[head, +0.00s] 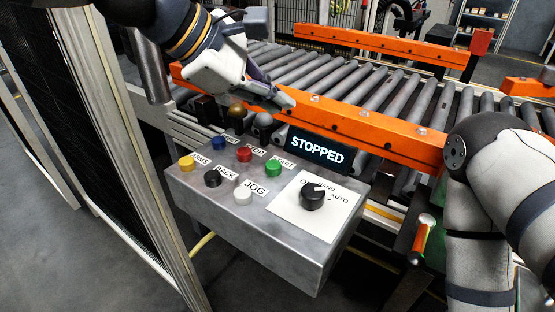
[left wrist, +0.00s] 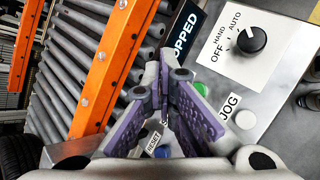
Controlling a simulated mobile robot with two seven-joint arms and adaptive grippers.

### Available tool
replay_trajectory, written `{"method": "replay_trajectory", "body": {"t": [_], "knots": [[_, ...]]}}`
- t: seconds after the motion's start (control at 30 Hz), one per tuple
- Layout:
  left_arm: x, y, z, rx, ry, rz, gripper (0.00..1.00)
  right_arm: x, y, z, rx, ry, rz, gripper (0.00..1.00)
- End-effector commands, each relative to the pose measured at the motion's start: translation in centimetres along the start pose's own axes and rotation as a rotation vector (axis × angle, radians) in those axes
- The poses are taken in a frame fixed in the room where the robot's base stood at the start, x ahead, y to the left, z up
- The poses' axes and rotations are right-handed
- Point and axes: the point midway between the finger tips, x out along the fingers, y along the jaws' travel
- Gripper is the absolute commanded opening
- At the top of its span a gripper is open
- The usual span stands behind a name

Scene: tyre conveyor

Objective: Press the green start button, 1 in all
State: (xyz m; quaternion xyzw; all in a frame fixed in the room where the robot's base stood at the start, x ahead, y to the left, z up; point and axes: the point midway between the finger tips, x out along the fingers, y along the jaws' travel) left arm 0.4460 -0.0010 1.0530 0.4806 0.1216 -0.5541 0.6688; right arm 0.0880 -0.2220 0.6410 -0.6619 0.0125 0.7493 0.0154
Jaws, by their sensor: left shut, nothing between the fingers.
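The green start button (head: 273,168) sits on the grey control box (head: 262,245), right of the red stop button (head: 244,154), below its START label. My left gripper (head: 288,104) is shut and empty. In the head view it hangs above and behind the box, apart from the button. In the left wrist view the green button (left wrist: 201,89) shows just right of my left gripper (left wrist: 172,68), partly hidden by a finger. The display (head: 318,150) reads STOPPED. My right arm is at the right; its gripper is out of view.
The box also carries blue (head: 219,143), yellow (head: 187,163), black (head: 212,179) and white (head: 243,197) buttons and a black selector knob (head: 312,196). The orange conveyor rail (head: 350,126) and rollers (head: 345,80) lie behind. A fence post (head: 125,130) stands at the left.

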Motion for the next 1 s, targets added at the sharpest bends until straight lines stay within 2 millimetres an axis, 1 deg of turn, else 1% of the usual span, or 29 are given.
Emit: {"method": "replay_trajectory", "body": {"t": [0.13, 0.23, 0.37, 0.5, 0.6, 0.8, 1.0], "knots": [[0.2, -0.1, -0.2, -0.001, 0.0, -0.002, 0.0, 0.1, 0.0, 0.1, 0.0, -0.002, 0.0, 0.4], [0.9, -0.6, -0.7, -0.002, 0.001, -0.005, 0.0, 0.3, 0.0, 0.2, 0.0, -0.011, 0.001, 0.4], [2.3, -1.7, -1.7, -0.003, 0.001, -0.008, 0.0, 0.8, 0.0, 0.7, 0.0, -0.029, 0.001, 0.4], [4.0, -2.9, -3.0, -0.006, 0.001, -0.011, 0.0, 1.9, 0.1, 1.6, 0.001, -0.069, 0.003, 0.4], [4.9, -3.6, -3.6, -0.005, 0.0, -0.01, 0.0, 2.5, 0.1, 2.1, 0.001, -0.088, 0.004, 0.4], [5.9, -4.3, -4.3, 0.0, 0.0, -0.002, 0.0, 2.2, 0.1, 1.9, 0.001, -0.079, 0.003, 0.4], [6.2, -4.5, -4.5, 0.001, 0.0, -0.001, 0.0, 2.2, 0.1, 1.9, 0.001, -0.079, 0.003, 0.4]]}}
